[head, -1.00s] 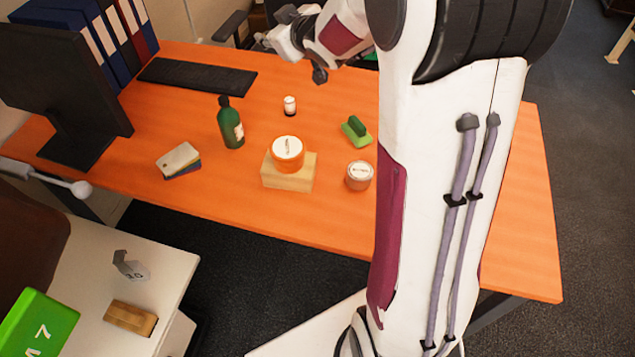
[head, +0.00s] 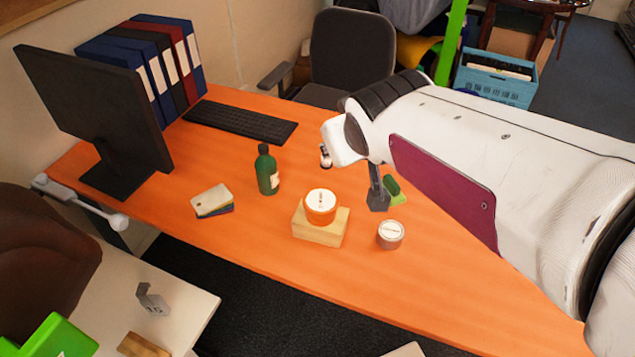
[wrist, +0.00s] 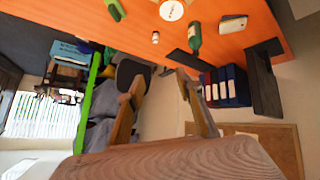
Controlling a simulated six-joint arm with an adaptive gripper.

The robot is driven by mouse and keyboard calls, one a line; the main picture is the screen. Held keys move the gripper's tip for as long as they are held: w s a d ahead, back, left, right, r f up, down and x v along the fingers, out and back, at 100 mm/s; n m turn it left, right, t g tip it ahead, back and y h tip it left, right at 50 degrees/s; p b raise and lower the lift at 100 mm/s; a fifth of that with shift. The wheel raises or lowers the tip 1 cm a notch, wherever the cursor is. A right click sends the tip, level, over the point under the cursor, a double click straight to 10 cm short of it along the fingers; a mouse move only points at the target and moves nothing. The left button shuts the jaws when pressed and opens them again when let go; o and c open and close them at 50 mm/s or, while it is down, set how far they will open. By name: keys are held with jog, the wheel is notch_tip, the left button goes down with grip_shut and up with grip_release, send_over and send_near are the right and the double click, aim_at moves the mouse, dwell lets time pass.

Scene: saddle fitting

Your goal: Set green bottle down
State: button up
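The green bottle (head: 268,172) stands upright on the orange desk (head: 250,240), behind and left of a wooden block with an orange tub on it. Nothing holds the bottle. In the wrist view the bottle (wrist: 195,37) shows upside down near the top edge, beyond my fingers. My gripper (wrist: 160,88) has its two fingers spread, with nothing between them. In the head view my arm reaches in from the right, its white wrist to the right of the bottle and clear of it. My fingers cannot be made out clearly there.
The orange tub (head: 320,203) sits on the wooden block (head: 320,228). A small lidded jar (head: 390,236), a stack of cards (head: 212,202), a green object (head: 393,190) and a small white bottle (head: 325,158) are nearby.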

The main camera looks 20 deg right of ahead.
jog(key=s+a+f+g+y, duration=0.1)
jog(key=s+a+f, duration=0.1)
jog(key=s, duration=0.6)
jog(key=s+a+f+g+y, duration=0.1)
jog(key=s+a+f+g, duration=0.1)
jog(key=s+a, duration=0.3)
jog(key=s, duration=0.4)
jog(key=shift+a, duration=0.15)
